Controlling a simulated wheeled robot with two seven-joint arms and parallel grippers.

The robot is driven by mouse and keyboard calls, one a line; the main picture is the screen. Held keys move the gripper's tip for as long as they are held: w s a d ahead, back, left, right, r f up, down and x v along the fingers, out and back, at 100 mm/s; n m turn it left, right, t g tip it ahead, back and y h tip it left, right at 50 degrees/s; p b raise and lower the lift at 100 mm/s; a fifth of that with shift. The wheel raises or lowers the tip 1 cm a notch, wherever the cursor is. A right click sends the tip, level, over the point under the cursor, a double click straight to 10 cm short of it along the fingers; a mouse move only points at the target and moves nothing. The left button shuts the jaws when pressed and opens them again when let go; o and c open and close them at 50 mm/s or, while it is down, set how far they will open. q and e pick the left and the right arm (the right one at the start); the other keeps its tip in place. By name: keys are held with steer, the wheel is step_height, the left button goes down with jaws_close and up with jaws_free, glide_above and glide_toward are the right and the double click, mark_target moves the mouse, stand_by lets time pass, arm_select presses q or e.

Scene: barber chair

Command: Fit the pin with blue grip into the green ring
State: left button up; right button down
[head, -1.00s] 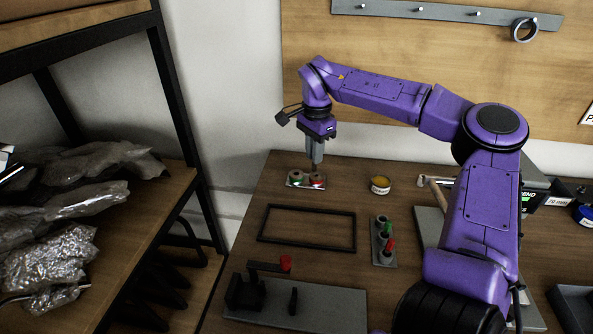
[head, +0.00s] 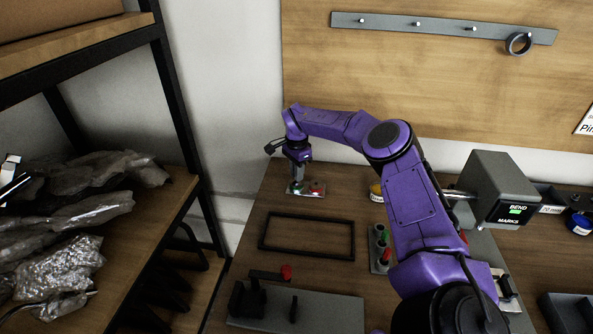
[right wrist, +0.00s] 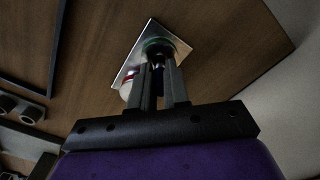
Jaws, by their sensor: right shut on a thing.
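A small metal plate (head: 308,193) lies at the back left of the table, with a green ring and a red ring (head: 317,187) on it. My right gripper (head: 297,178) points down over the green end of the plate. In the right wrist view the gripper (right wrist: 160,90) is directly at the green ring (right wrist: 157,43), shut on a dark bluish piece, apparently the pin with blue grip (right wrist: 158,68). The fingers hide most of the pin, so I cannot tell whether its tip is inside the ring. My left gripper is not in view.
A pin holder (head: 376,262) with a green and a red grip stands partly behind my right arm. A black frame (head: 307,253) lies in front of the plate. A grey fixture (head: 310,308) is at the front, and a marking machine (head: 497,188) stands right.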

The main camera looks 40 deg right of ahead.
steer(key=shift+f, duration=0.2)
steer(key=c, duration=1.1)
jaws_free()
steer(key=shift+r, duration=0.1)
steer(key=shift+r, duration=0.3)
step_height(320, 180, up, 12)
steer(key=b, duration=0.1)
steer(key=shift+f+b, duration=0.15)
steer(key=shift+b, duration=0.15)
